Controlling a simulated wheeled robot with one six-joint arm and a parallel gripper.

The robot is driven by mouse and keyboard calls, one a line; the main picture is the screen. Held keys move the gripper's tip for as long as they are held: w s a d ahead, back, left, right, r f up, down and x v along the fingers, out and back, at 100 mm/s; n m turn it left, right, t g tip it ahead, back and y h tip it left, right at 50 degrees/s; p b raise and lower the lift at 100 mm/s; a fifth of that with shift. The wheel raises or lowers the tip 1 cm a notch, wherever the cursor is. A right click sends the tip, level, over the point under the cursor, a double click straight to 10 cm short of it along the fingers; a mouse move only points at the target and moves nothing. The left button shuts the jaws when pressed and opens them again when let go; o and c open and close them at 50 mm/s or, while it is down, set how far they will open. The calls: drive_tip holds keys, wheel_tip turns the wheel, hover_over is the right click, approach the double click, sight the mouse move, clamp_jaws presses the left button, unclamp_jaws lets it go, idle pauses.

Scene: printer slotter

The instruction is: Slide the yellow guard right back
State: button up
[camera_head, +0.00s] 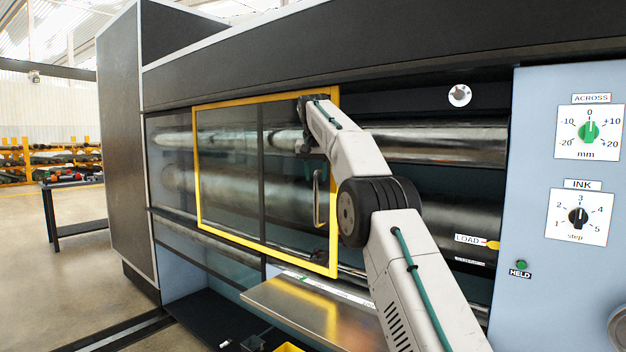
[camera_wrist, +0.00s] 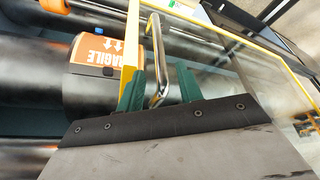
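The yellow guard (camera_head: 198,165) is a clear panel in a yellow frame on the front of the printer, left of centre in the head view. Its yellow edge also shows in the wrist view (camera_wrist: 131,45). An upright metal handle (camera_head: 318,200) sits near its right edge. In the wrist view my gripper (camera_wrist: 158,68) has its two green fingers apart, with the handle (camera_wrist: 155,45) showing between them. I see a gap on the right finger's side; I cannot tell how deep the handle lies. In the head view my wrist hides part of the guard's upper right.
Dark rollers (camera_head: 455,145) lie bare to the right of the guard. An orange FRAGILE label (camera_wrist: 100,52) is on a roller. A blue panel (camera_head: 540,200) with dials stands at the right. A metal tray (camera_head: 300,308) juts out below the guard.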

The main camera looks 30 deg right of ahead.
drive_tip(key=s+a, duration=0.6)
drive_tip(key=s, duration=0.4)
idle(0.3)
drive_tip(key=shift+a, duration=0.15)
